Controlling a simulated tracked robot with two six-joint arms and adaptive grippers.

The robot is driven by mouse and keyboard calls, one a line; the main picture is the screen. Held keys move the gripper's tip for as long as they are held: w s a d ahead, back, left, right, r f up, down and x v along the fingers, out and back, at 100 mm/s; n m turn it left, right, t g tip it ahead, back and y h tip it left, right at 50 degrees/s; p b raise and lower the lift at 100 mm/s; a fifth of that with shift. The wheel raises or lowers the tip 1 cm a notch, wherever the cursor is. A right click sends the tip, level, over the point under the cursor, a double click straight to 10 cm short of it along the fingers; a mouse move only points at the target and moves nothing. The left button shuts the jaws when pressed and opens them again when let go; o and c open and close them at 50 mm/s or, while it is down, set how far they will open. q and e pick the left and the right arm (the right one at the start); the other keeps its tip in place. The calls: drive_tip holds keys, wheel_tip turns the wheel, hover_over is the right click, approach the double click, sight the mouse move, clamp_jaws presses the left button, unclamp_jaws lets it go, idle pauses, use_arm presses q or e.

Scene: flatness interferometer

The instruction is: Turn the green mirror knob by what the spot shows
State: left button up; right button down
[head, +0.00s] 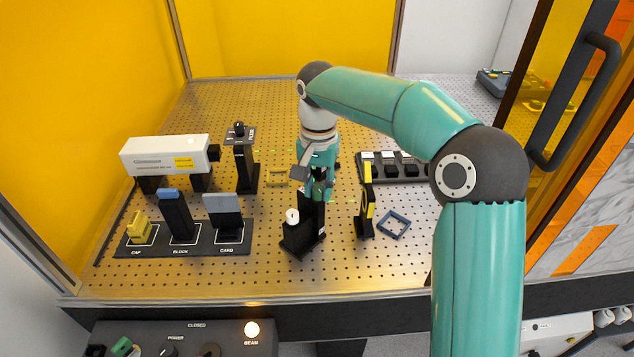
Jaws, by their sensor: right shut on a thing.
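A black mirror mount (303,236) stands upright near the middle of the breadboard, with a white round knob (292,215) on its left side. My right gripper (318,185) points down at the top of this mount and is shut on the green mirror knob, which the fingers mostly hide. Small green beam marks (283,151) show behind the gripper's left side. I cannot make out a spot on any target. The lit beam lamp (251,329) is on the front panel. My left gripper is not in view.
A white laser (170,153) stands at the left. A black rack (205,243) holds the cap, block and card. A black post (243,168) stands behind it. A yellow-and-black upright plate (367,200) and a blue square frame (394,224) are right of the mount.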

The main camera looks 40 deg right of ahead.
sight(317, 188)
drive_tip(key=shift+w+r+n+p, duration=0.15)
drive_tip(key=shift+n+p, duration=0.15)
drive_tip(key=shift+n, duration=0.7)
drive_tip(key=c, duration=0.9)
unclamp_jaws()
wheel_tip(317, 188, up, 12)
drive_tip(key=shift+f, duration=0.15)
